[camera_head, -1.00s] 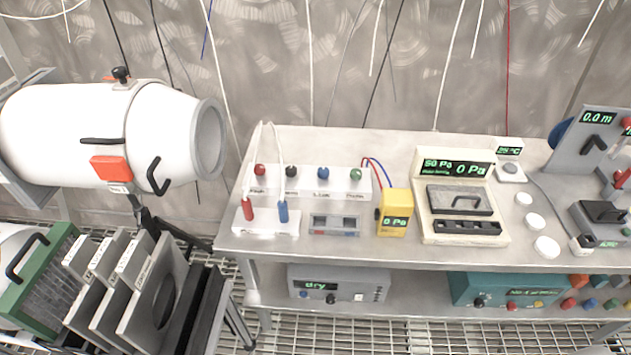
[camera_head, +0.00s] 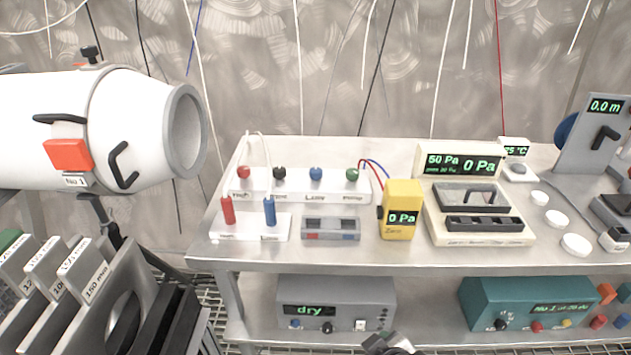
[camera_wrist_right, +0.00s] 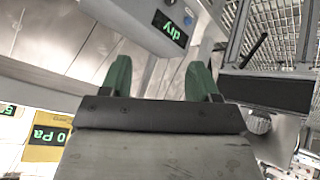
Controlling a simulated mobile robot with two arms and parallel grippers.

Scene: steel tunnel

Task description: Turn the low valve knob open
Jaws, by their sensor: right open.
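A white manifold strip (camera_head: 258,186) on the bench carries a row of red, black, blue and green knobs. The blue knob (camera_head: 316,174) is third from the left; the small label under it looks like "Low" but is blurred. My right gripper (camera_wrist_right: 158,75) shows two green fingers spread apart with nothing between them. In the wrist view it faces the lower shelf's grey "dry" box, below and away from the knobs. The knobs are not seen in that view. My left gripper is not in view.
Red and blue plugs (camera_head: 269,211) with white tubes stand before the knobs. A yellow gauge (camera_head: 402,210) and a cream pressure unit (camera_head: 484,238) are to the right. A grey "dry" box (camera_head: 337,303) sits on the lower shelf. A white cylinder (camera_head: 130,125) hangs at the left.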

